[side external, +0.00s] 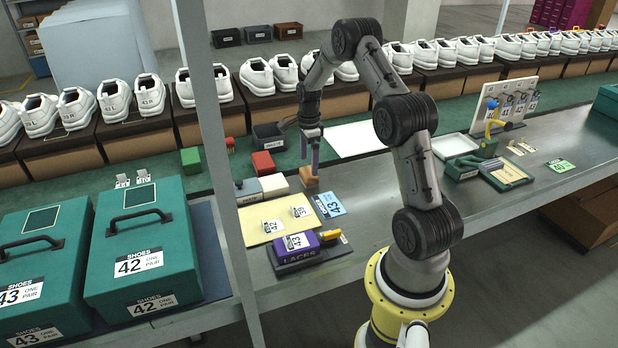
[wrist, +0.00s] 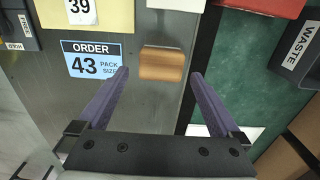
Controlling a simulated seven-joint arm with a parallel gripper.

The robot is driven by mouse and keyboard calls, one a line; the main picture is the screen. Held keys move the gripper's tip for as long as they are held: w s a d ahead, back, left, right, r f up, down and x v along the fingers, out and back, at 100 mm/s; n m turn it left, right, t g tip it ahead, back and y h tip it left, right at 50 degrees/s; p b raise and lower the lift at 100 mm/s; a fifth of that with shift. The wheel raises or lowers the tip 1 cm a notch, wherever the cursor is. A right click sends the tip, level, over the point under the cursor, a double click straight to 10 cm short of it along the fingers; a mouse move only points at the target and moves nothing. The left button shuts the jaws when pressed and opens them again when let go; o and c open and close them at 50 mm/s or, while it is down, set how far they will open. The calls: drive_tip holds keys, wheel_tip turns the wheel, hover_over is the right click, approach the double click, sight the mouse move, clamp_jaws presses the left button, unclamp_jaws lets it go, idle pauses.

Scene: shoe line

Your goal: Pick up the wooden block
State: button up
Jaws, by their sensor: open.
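The wooden block (side external: 310,183) is small and light brown, and it rests on the grey metal bench just below my gripper (side external: 311,166) in the side view. In the wrist view the wooden block (wrist: 162,64) lies at the upper middle, ahead of the fingertips and between their lines. My gripper also shows in the wrist view (wrist: 160,73), with its two purple fingers spread wide apart. It is open and holds nothing.
A blue order card (side external: 328,205) marked 43 lies beside the block.

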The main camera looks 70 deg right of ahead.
sight(309, 171)
drive_tip(key=shift+d+f, duration=0.1)
drive_tip(key=shift+f, duration=2.6)
drive_tip(key=shift+c, duration=0.2)
drive_tip(key=c, duration=1.2)
